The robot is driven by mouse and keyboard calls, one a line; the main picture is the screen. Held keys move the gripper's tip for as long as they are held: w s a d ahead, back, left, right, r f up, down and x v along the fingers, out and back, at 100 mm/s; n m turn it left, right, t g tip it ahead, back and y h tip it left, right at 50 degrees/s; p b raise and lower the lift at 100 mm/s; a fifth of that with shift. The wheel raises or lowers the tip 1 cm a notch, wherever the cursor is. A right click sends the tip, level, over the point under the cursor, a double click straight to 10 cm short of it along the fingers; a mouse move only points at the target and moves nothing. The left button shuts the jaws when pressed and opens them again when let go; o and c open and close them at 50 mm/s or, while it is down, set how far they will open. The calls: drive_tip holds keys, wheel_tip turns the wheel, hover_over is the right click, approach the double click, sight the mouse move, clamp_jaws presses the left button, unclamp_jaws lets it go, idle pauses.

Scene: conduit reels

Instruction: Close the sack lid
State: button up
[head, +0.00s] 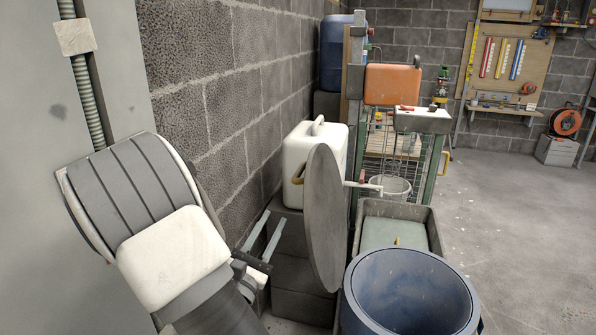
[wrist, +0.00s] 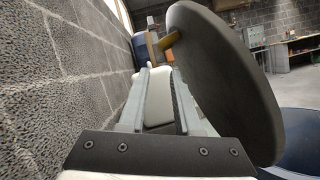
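The lid is a dark grey round disc (head: 326,222) standing nearly upright, at the left side of the open blue barrel (head: 412,290). I see the barrel's inside, so its mouth is uncovered. My gripper (head: 273,222) is left of the lid, between it and the block wall, with its two pale fingers apart and nothing between them. In the wrist view, the lid (wrist: 225,80) rises close beside the right finger of my gripper (wrist: 160,75); I cannot tell whether they touch. Part of the barrel (wrist: 302,140) shows at the lower right there.
A white canister (head: 313,145) on dark boxes (head: 302,280) stands behind the lid. A grey tray-like bin (head: 425,215) is behind the barrel. The block wall (head: 235,90) runs close along the left. Open floor (head: 510,240) lies to the right.

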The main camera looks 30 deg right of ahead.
sight(300, 169)
drive_tip(key=b+x, duration=0.1)
drive_tip(key=x, duration=1.5)
drive_tip(key=shift+s+d+r+b, duration=0.1)
drive_tip(key=shift+b, duration=0.2)
clamp_jaws()
idle(0.5)
